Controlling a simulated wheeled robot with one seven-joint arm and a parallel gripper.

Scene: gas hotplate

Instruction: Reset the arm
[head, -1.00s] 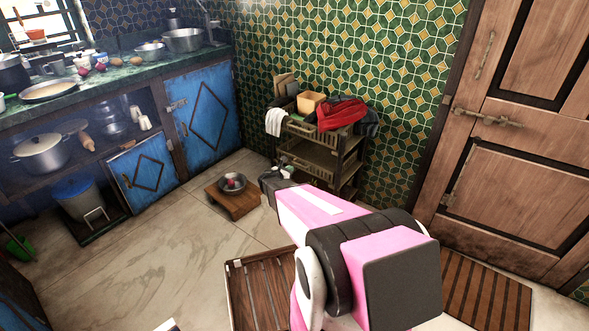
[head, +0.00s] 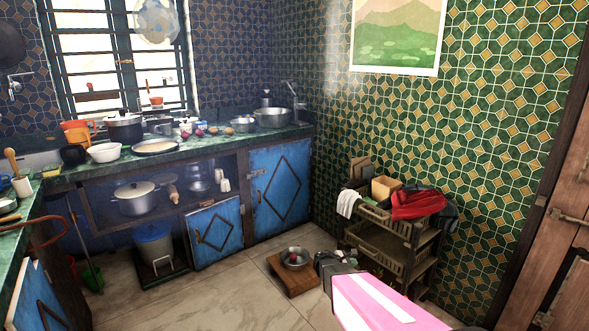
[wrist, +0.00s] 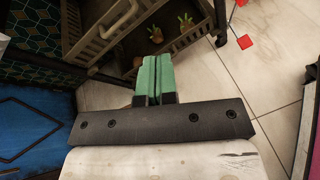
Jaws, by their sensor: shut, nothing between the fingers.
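My gripper (wrist: 153,80) is shut and empty, its two green fingers pressed together in the wrist view. In the head view my pink and black arm reaches in from the bottom right. Its dark end hides part of the floor between the low wooden stool and the shelf rack. The gripper's fingers cannot be made out in the head view.
A low wooden stool (head: 294,283) holds a metal bowl (head: 295,259) with something red inside. A shelf rack (head: 375,243) with cloths stands against the green wall. Blue cabinets (head: 279,187) and a cluttered counter line the back. The floor (head: 210,300) at front left is clear.

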